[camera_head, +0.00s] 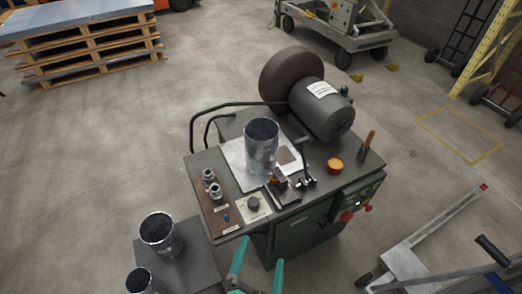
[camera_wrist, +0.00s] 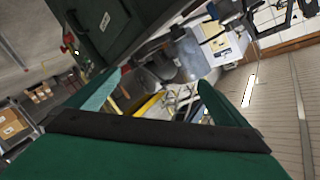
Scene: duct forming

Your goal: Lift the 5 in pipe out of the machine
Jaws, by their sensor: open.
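A shiny metal pipe (camera_head: 262,147) stands upright on the light plate of the green machine (camera_head: 300,231), near the middle of its top. I cannot read its size. My gripper (camera_head: 259,266) shows as two teal fingers at the bottom of the head view, in front of and below the machine top, well apart from the pipe. It is open and empty. In the wrist view the open fingers (camera_wrist: 155,92) frame a tilted scene, with the machine's dark green side (camera_wrist: 110,25) at the top.
Two more metal pipes, one larger (camera_head: 160,234) and one smaller (camera_head: 140,281), stand on a low grey table (camera_head: 190,262) at left. A motor (camera_head: 322,108), a handle rail, small fittings (camera_head: 212,184) and an orange-topped button (camera_head: 335,166) crowd the machine top. A trolley (camera_head: 430,240) stands at right.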

